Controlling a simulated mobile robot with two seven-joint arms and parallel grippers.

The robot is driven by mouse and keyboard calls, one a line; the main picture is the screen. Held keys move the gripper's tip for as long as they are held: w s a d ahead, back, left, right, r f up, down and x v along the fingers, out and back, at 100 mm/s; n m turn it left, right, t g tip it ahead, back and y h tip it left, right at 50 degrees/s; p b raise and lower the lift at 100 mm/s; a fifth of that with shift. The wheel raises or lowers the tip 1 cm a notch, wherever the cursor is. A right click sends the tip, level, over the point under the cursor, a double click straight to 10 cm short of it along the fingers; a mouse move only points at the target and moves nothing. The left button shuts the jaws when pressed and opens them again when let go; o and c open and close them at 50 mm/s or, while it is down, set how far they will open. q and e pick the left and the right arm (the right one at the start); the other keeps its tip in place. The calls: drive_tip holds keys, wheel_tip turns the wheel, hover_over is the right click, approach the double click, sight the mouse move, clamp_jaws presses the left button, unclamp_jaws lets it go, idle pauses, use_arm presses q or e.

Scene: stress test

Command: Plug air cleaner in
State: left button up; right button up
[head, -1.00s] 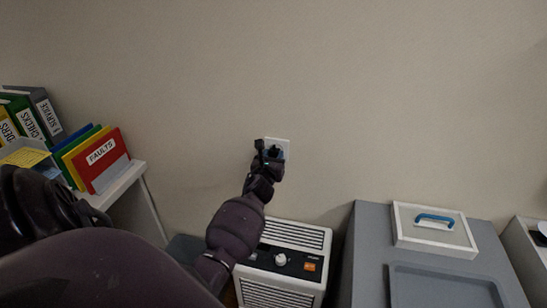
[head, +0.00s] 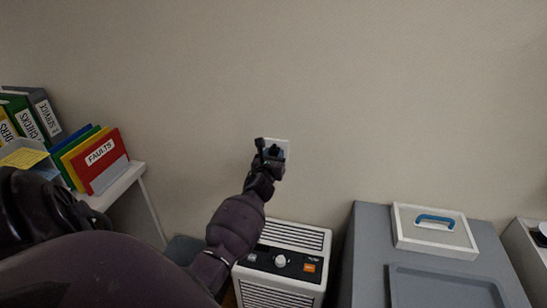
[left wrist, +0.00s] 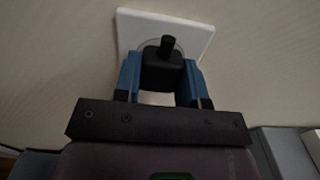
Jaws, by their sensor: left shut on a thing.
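The white wall socket (head: 284,144) is on the beige wall, partly hidden behind my left gripper (head: 271,152). In the left wrist view the socket plate (left wrist: 196,38) has a round recess, and a black plug (left wrist: 161,68) is at its face. My left gripper (left wrist: 161,80) has its blue fingers shut on the plug, one on each side. The plug covers much of the recess; I cannot tell how deep it sits. The white air cleaner (head: 295,235), with a round knob and an orange switch, stands below against the wall. My right gripper is not in view.
At left, a white shelf (head: 127,178) holds binders and a red folder (head: 100,160). The wall around the socket is clear.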

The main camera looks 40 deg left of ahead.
use_arm(q)
drive_tip(key=o, duration=1)
drive_tip(key=shift+c, duration=0.2)
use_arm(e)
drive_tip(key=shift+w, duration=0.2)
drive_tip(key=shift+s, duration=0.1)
use_arm(q)
drive_tip(key=p+v, duration=0.1)
drive_tip(key=v, duration=0.9)
drive_tip(key=shift+s+d, duration=0.15)
drive_tip(key=shift+s, duration=0.2)
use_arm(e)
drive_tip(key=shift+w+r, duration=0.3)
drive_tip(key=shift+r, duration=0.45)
use_arm(q)
drive_tip(key=shift+r, duration=0.1)
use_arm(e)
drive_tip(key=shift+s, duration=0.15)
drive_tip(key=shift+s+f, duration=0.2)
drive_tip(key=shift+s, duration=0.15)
